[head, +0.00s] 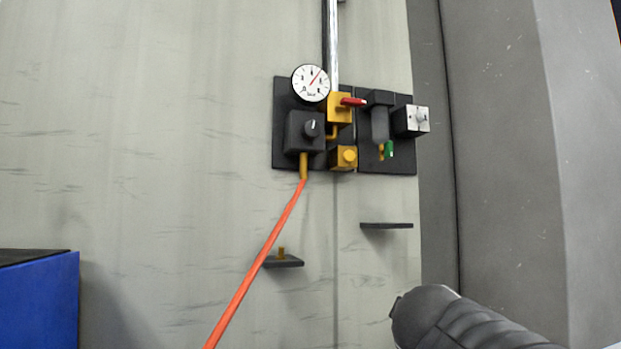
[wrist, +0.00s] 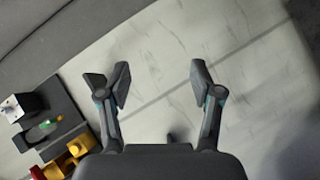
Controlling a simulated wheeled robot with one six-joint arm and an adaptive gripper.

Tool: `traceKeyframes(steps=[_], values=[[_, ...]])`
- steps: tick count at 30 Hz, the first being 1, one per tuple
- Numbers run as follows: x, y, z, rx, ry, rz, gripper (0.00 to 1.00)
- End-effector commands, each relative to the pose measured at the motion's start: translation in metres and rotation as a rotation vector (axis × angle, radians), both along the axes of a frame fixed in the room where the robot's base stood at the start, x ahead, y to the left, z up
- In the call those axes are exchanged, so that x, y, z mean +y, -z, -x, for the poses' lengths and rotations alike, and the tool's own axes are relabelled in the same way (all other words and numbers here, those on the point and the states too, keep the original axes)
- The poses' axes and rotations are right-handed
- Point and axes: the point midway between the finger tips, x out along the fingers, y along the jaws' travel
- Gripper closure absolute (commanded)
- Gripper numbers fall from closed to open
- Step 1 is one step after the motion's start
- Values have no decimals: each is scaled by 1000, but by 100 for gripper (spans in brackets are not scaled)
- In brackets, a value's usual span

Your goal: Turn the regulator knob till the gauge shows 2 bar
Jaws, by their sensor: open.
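The round white gauge (head: 311,83) sits at the top left of a dark wall panel in the head view. Its red needle points up and slightly right; the numbers are too small to read. Below it is a black regulator block with a round dark knob (head: 312,129) bearing a pale mark. My gripper (wrist: 160,84) is open and empty in the wrist view, its two fingers wide apart in front of bare pale wall. The gauge and knob are not visible in the wrist view. In the head view only a dark part of my arm shows, at the lower right.
The panel also carries a yellow valve with a red lever (head: 353,102), a yellow block (head: 344,157), a green lever (head: 389,149) and a white-faced switch box (head: 417,119). An orange hose (head: 256,262) hangs below the regulator. Two small shelves (head: 386,226) (head: 284,262) jut out.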

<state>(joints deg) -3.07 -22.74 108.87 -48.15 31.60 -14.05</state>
Motion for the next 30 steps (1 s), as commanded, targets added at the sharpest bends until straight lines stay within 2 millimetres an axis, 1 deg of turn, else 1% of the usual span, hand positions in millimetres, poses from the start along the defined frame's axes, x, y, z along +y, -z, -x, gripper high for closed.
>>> traceKeyframes(steps=[1,2,3,5,6,8,9,11,12,14,15,17,18,21,23,25,27,30], values=[[2,-24,-10,-43,-32,96,35],[3,-40,-16,-67,-51,159,35],[6,-61,-21,-100,-75,246,35],[12,-92,-29,-146,-111,379,35],[16,-112,-32,-175,-130,470,35],[25,-141,-36,-215,-159,608,35],[31,-160,-37,-239,-175,702,35],[41,-187,-37,-274,-196,846,35],[48,-204,-36,-293,-207,944,35],[59,-228,-33,-319,-222,1095,35],[67,-243,-30,-333,-227,1197,35],[78,-264,-25,-351,-234,1353,35],[86,-276,-20,-357,-235,1458,35],[104,-301,-5,-363,-233,1710,35],[113,-308,1,-354,-233,1845,35],[123,-308,3,-335,-246,1988,35],[130,-301,2,-319,-267,2078,35],[134,-300,2,-315,-273,2125,35]])
